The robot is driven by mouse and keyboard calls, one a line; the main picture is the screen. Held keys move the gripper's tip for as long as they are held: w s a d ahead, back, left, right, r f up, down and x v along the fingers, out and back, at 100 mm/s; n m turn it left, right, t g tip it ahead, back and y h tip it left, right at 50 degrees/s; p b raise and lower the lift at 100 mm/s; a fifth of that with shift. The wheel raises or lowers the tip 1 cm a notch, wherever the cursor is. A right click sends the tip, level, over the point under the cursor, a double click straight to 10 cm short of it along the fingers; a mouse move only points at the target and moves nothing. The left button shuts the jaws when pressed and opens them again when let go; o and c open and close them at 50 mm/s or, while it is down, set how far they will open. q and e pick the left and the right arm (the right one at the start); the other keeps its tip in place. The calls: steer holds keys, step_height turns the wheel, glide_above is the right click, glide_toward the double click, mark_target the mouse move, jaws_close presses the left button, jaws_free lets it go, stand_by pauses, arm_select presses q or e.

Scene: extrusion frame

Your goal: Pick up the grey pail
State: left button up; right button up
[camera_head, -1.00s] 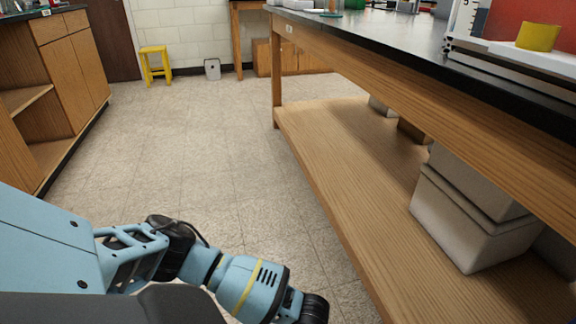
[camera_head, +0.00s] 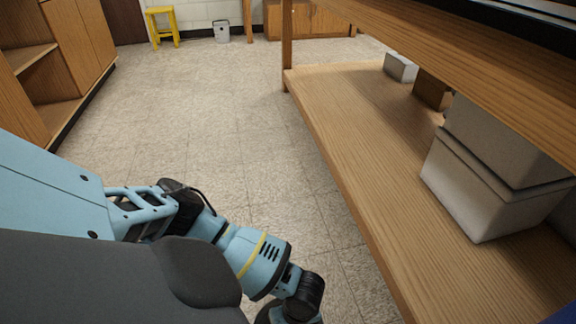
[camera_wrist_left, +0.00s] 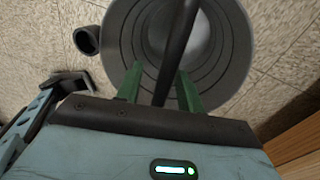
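The grey pail (camera_wrist_left: 236,52) is in the left wrist view, seen from above into its round, ringed inside. Its dark handle (camera_wrist_left: 173,50) runs across the opening and down between my left gripper's green fingers. My left gripper (camera_wrist_left: 160,80) is open, one finger on each side of the handle, with a gap showing on both sides. The fingertips overlap the pail's near rim in the picture; I cannot tell whether they touch it. In the head view the left arm reaches down past the bottom edge, and its fingers and this pail are out of sight. My right gripper is not in view.
A wooden bench with a low shelf (camera_head: 335,130) stands at right, bearing grey boxes (camera_head: 480,190). Wooden cabinets (camera_head: 80,50) stand at left. A yellow stool (camera_head: 161,24) and small grey bin (camera_head: 222,32) are at the far wall. The floor between is clear.

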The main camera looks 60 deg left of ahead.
arm_select(q)
jaws_close()
stand_by(1.3)
